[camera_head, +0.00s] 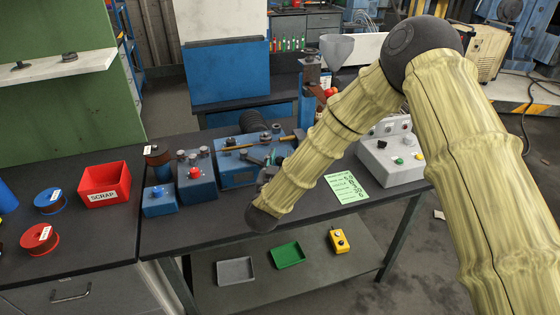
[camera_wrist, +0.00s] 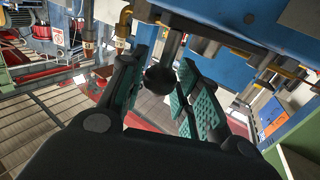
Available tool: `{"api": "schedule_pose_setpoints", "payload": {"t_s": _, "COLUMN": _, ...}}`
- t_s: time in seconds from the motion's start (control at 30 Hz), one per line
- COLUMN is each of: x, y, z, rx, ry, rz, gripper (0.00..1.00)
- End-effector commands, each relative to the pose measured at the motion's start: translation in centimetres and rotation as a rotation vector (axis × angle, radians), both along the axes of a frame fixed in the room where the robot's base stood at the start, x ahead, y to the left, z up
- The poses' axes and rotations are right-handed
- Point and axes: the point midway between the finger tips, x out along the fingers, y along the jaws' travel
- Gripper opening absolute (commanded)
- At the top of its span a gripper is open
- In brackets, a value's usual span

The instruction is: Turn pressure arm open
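In the wrist view, a dark rod ending in a black ball knob (camera_wrist: 160,80), apparently the pressure arm, hangs down from the blue machine (camera_wrist: 220,62). My gripper (camera_wrist: 163,68) has its teal-padded fingers on either side of the knob. The fingers are apart, and a narrow gap seems to show at each side of the knob. In the head view, my gripper (camera_head: 268,174) is at the front right of the blue bench machine (camera_head: 236,172), mostly hidden behind my arm. I cannot make out the knob there.
A blue box with a red button (camera_head: 194,173) stands left of the machine. A grey control box (camera_head: 392,160) and a green paper (camera_head: 345,187) lie to the right. A red scrap bin (camera_head: 104,184) is on the left bench. The shelf below holds trays (camera_head: 288,255).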

Motion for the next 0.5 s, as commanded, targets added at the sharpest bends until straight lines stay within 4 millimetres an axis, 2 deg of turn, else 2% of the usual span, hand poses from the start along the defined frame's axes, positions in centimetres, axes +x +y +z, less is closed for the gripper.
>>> {"api": "schedule_pose_setpoints", "payload": {"t_s": 0.37, "x": -0.08, "y": 0.04, "z": -0.08, "rx": -0.001, "ry": 0.001, "rz": 0.001, "gripper": 0.48}}
{"api": "schedule_pose_setpoints", "payload": {"t_s": 0.5, "x": -0.94, "y": 0.22, "z": -0.12, "rx": -0.002, "ry": 0.003, "rz": 0.003, "gripper": 0.48}}
